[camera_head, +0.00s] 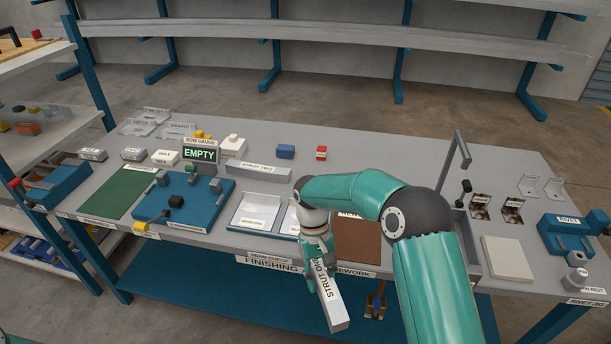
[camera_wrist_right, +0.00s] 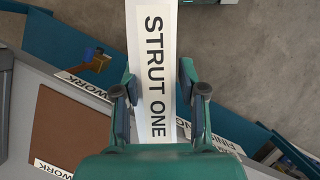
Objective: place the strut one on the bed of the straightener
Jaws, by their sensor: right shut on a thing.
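Strut one (camera_head: 334,302) is a long pale bar with a white "STRUT ONE" label. My right gripper (camera_head: 322,262) is shut on it near one end and holds it in front of the bench's front edge, over the floor. In the right wrist view the strut (camera_wrist_right: 155,25) runs up between the two fingers of the gripper (camera_wrist_right: 158,100) and out of the top of the picture. My left gripper is not in view.
The grey bench (camera_head: 400,145) has a blue fixture (camera_head: 180,203) under an "EMPTY" sign (camera_head: 200,155), a green mat (camera_head: 110,195), a brown mat (camera_head: 357,240) and a strut two (camera_head: 258,170). Blue devices stand at the left end (camera_head: 62,183) and right end (camera_head: 568,238). The bench's back middle is mostly clear.

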